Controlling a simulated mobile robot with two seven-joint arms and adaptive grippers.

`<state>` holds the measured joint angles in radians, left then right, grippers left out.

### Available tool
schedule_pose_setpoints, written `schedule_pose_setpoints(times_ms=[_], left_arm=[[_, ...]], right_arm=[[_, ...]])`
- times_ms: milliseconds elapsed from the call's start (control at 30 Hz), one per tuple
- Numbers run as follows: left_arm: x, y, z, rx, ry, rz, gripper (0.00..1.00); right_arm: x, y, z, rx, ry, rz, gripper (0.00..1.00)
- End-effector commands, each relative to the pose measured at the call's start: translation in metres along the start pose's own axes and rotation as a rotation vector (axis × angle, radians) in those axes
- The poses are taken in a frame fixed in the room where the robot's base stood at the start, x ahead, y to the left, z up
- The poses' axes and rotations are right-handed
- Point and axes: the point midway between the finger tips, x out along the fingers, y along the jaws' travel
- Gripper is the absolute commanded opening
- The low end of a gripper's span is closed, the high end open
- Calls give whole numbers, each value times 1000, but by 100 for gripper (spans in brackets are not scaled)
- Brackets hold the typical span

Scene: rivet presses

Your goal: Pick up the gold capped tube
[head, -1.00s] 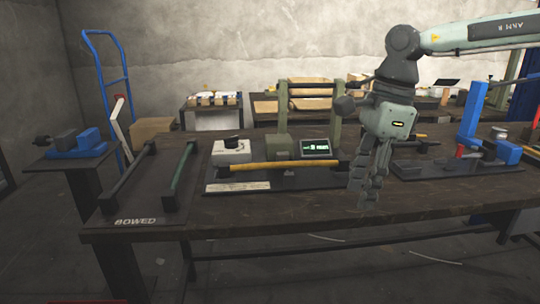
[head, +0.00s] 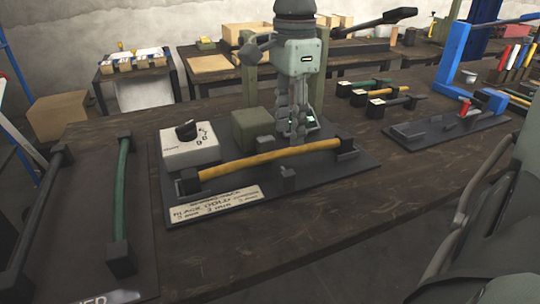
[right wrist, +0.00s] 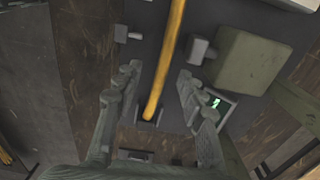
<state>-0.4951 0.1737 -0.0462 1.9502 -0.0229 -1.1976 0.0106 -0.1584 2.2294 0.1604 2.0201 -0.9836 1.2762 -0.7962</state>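A long gold-yellow tube (head: 270,158) lies across the fixture, its ends at dark end blocks. I cannot tell a separate cap on it. It also shows in the right wrist view (right wrist: 168,60), running down between the fingers. My right gripper (head: 294,138) points down over the right part of the tube. In the right wrist view the right gripper (right wrist: 158,74) has its fingers apart, one on each side of the tube, with gaps to it. Whether the fingertips are level with the tube is unclear. My left gripper is not in view.
The fixture's base plate (head: 230,208) carries a white dial box (head: 190,147), a green block (head: 252,128) and a small display. A dark rack with a green tube (head: 122,190) is at left. Several tagged tubes (head: 385,100) and a blue press (head: 455,65) are at right.

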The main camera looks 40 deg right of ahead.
Motion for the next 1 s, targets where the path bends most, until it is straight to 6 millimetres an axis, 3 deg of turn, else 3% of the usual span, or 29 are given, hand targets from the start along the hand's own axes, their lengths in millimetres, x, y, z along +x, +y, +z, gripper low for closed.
schedule_pose_setpoints(times_ms=[333, 633, 967, 1000], left_arm=[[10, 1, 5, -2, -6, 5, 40], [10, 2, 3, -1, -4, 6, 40], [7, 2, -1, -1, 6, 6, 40], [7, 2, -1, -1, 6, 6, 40]], right_arm=[[48, 3, -2, 0, 0, 4, 40], [54, 2, -2, 0, -1, 0, 40], [54, 2, -2, 0, -1, 0, 0], [54, 2, -2, 0, -1, 0, 0]])
